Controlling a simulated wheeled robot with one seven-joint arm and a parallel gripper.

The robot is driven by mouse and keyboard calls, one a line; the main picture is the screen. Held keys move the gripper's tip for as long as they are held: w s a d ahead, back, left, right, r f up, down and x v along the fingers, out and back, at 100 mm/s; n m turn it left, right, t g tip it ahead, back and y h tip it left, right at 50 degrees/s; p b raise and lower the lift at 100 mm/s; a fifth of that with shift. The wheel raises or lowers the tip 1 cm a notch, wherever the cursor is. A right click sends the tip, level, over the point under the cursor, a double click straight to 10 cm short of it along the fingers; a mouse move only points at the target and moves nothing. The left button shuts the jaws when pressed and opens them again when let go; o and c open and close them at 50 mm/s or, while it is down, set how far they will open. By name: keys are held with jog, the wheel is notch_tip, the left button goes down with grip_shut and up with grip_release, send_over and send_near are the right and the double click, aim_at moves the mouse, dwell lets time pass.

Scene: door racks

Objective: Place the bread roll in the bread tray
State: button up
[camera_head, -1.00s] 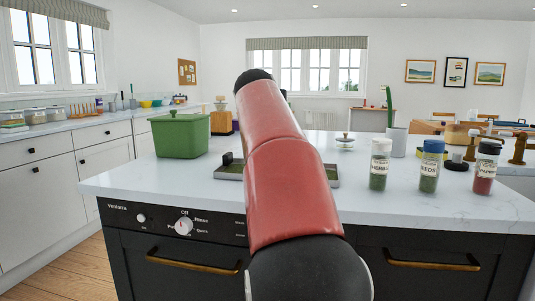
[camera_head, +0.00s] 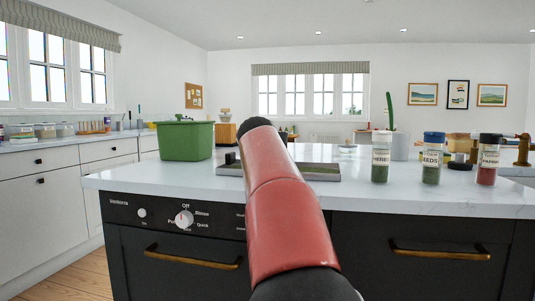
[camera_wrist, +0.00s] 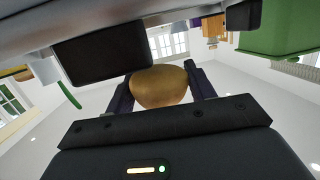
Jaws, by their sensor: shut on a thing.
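The bread roll (camera_wrist: 160,87), rounded and golden brown, is held between the two dark fingers of my gripper (camera_wrist: 160,84) in the wrist view. The fingers press on its left and right sides. In the head view my red arm hides the gripper and roll.
A green bin (camera_head: 186,141) stands left on the counter (camera_head: 430,202). Jars of herbs (camera_head: 381,158), seeds (camera_head: 432,160) and paprika (camera_head: 487,161) stand at the right. A plant pot (camera_head: 400,145) is behind them. The counter's front is clear.

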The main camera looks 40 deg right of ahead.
jog(key=shift+f+b, duration=0.6)
jog(key=shift+f, duration=0.1)
jog(key=o, duration=1)
jog(key=shift+w+d+f, duration=0.1)
jog(key=shift+f, duration=0.1)
jog(key=shift+r+p, duration=0.5)
jog(key=shift+r, duration=0.05)
jog(key=shift+s+a+r, duration=0.2)
jog(key=shift+a, duration=0.05)
jog(key=v, duration=0.4)
jog(key=b+v, duration=0.1)
jog(key=v, duration=0.3)
jog(key=b+v, duration=0.1)
jog(key=v, duration=0.2)
jog(key=shift+s+a+r, duration=0.2)
jog(key=shift+s+r, duration=0.1)
jog(key=shift+r, duration=0.15)
